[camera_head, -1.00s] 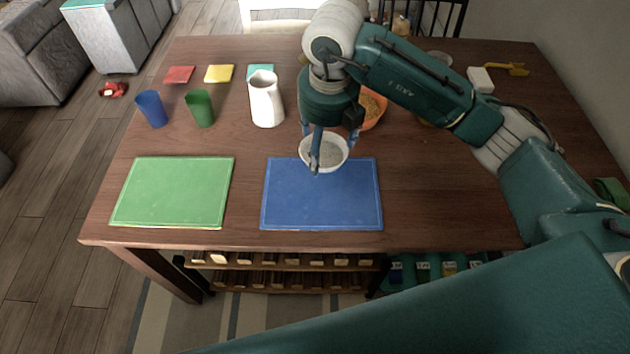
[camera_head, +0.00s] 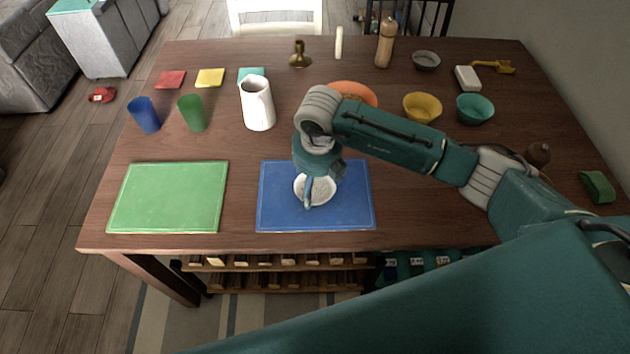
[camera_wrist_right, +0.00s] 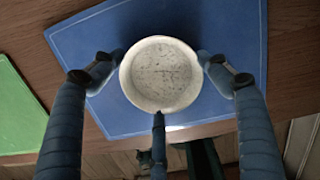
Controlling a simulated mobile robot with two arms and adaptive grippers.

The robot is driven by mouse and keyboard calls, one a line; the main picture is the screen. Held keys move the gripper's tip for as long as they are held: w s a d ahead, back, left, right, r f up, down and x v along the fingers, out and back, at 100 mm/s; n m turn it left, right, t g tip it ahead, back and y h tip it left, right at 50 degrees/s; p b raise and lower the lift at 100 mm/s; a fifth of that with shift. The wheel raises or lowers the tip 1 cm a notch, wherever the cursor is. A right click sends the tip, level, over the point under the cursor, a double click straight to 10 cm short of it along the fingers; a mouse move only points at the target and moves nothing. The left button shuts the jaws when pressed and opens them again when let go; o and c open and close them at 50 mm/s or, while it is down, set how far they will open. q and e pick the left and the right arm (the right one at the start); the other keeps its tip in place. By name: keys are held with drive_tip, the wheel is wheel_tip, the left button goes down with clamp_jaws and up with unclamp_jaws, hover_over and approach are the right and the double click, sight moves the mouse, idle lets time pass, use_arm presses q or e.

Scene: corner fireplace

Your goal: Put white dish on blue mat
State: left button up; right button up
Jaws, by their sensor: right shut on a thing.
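The white dish (camera_head: 321,188) is a small round bowl with a speckled inside. It is over the middle of the blue mat (camera_head: 352,211); whether it touches the mat I cannot tell. My right gripper (camera_head: 312,190) comes down from above and is shut on the dish. In the right wrist view, the fingers of my right gripper (camera_wrist_right: 160,85) close around the rim of the white dish (camera_wrist_right: 161,78), with the blue mat (camera_wrist_right: 228,40) behind it. My left gripper is not in view.
A green mat (camera_head: 168,197) lies to the left. A white pitcher (camera_head: 258,104), blue cup (camera_head: 145,115) and green cup (camera_head: 192,113) stand behind. An orange bowl (camera_head: 353,93), yellow bowl (camera_head: 422,107) and teal bowl (camera_head: 474,108) stand farther right. The table's front edge is close to the mats.

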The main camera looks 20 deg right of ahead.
sight(316, 196)
drive_tip(key=shift+f, duration=0.2)
drive_tip(key=o, duration=1.2)
drive_tip(key=shift+r, duration=0.1)
drive_tip(key=shift+r, duration=0.55)
wheel_tip(316, 196, up, 11)
drive_tip(key=s+b, duration=0.1)
drive_tip(key=b, duration=0.1)
drive_tip(key=shift+s, duration=0.25)
drive_tip(key=shift+s+a, duration=0.1)
